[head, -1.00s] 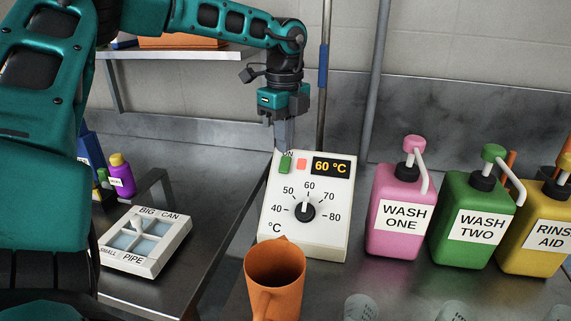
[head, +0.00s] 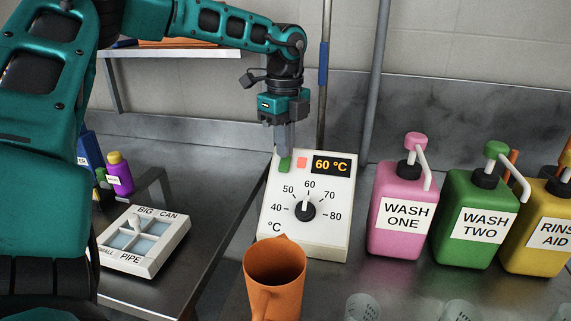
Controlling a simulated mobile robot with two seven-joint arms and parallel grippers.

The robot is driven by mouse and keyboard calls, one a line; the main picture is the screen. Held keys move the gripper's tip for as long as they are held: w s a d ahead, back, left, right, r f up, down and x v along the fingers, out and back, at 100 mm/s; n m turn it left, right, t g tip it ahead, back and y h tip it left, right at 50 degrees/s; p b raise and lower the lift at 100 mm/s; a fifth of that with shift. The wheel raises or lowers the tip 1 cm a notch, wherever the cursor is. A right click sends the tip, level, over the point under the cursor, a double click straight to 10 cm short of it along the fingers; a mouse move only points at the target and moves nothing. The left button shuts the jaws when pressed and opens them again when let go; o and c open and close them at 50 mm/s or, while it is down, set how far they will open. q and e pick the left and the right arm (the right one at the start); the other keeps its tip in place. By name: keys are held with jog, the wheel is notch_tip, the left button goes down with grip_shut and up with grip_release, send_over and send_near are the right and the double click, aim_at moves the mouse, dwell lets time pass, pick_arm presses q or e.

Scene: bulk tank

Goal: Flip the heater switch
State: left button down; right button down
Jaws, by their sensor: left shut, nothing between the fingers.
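The heater box (head: 332,218) is a white control unit standing on the steel counter. Its face has a dial (head: 305,210) with a pointer at about 60, and a display (head: 332,165) reading 60 °C. A green switch (head: 285,165) sits at its upper left, with a small red light (head: 302,162) beside it. My left gripper (head: 285,150) is shut and points down, its fingertips at the top of the green switch and hiding its upper part and label. I cannot tell whether they touch it. My right gripper is not in view.
An orange mug (head: 274,275) stands in front of the heater box. Pink (head: 400,215), green (head: 475,220) and yellow (head: 538,230) pump bottles stand to its right. A white selector box (head: 145,240) lies on the left counter. Vertical pipes rise behind.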

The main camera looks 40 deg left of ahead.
aim_at(285, 163)
pick_arm(q)
jog(key=shift+f+b, duration=0.45)
jog(key=shift+f, duration=0.1)
jog(key=shift+s, duration=0.1)
notch_tip(285, 163, up, 7)
jog(key=p, duration=0.4)
dwell(0.5)
dwell(0.5)
